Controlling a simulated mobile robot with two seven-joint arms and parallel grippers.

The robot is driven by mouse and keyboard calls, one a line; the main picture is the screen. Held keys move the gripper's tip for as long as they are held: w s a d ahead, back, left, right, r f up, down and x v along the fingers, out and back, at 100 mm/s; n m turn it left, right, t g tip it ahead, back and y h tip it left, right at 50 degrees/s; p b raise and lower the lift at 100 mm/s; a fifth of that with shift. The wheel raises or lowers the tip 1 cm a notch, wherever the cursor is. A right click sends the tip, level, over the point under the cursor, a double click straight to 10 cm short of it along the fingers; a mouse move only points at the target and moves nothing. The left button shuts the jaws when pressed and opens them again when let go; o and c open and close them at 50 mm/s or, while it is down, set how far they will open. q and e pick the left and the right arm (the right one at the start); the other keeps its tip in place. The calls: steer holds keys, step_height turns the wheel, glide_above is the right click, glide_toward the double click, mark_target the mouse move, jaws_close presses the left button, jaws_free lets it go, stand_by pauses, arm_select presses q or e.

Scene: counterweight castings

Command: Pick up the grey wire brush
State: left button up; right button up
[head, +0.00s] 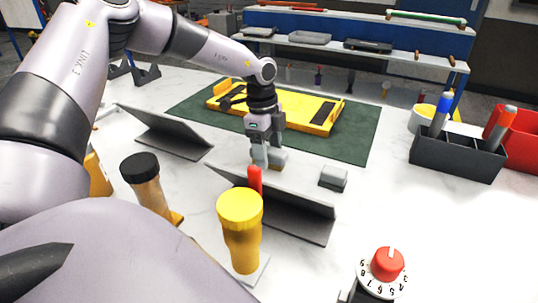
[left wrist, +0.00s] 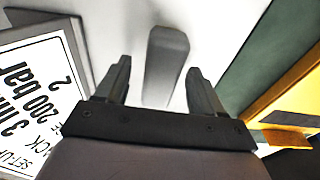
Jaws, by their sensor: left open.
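The grey wire brush appears to be the grey block with a brownish lower edge (head: 281,158) on the white table, just in front of the green mat and partly hidden by my left gripper (head: 266,160). My left gripper points down at it from above. In the left wrist view, a smooth grey elongated block (left wrist: 166,50) lies between the two spread fingers of my left gripper (left wrist: 159,70), with a gap visible on each side. The fingers are open and hold nothing. My right gripper is not in view.
A yellow fixture (head: 290,103) lies on the green mat (head: 358,143) behind. Tilted panels (head: 300,217) stand nearby, and a printed sign (left wrist: 40,90) shows in the wrist view. A small grey block (head: 333,178), a yellow-capped bottle (head: 240,230) and a dark organiser (head: 455,158) are around.

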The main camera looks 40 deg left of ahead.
arm_select(q)
steer(key=shift+f+b, duration=0.3)
steer(key=shift+b, duration=0.35)
stand_by(0.6)
steer(key=c, duration=1.1)
